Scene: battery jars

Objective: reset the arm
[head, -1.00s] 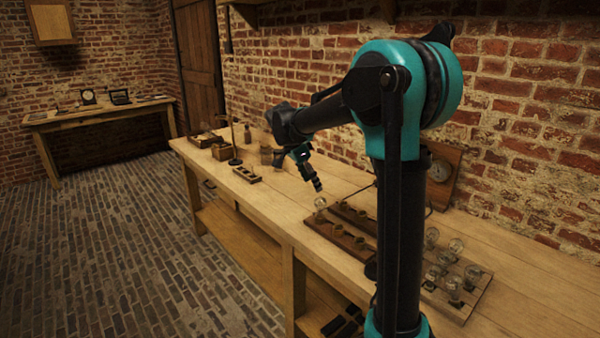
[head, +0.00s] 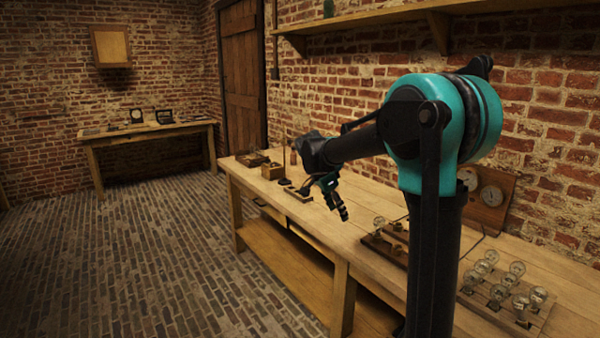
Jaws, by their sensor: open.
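My arm rises at the right of the head view and bends at a teal joint toward the workbench (head: 375,262). My gripper (head: 343,213) hangs at the arm's end, over or just in front of the bench's front edge, pointing down and tilted. It is open, and I see nothing between its fingers. A small wooden holder (head: 292,194) lies on the bench to its left.
A wooden board with several glass bulbs (head: 503,293) sits on the bench at the right. A darker board (head: 384,247) with one bulb (head: 379,222) lies nearer the gripper. A gauge panel (head: 487,197) leans at the wall. A side table (head: 146,133) stands far left; the brick floor is clear.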

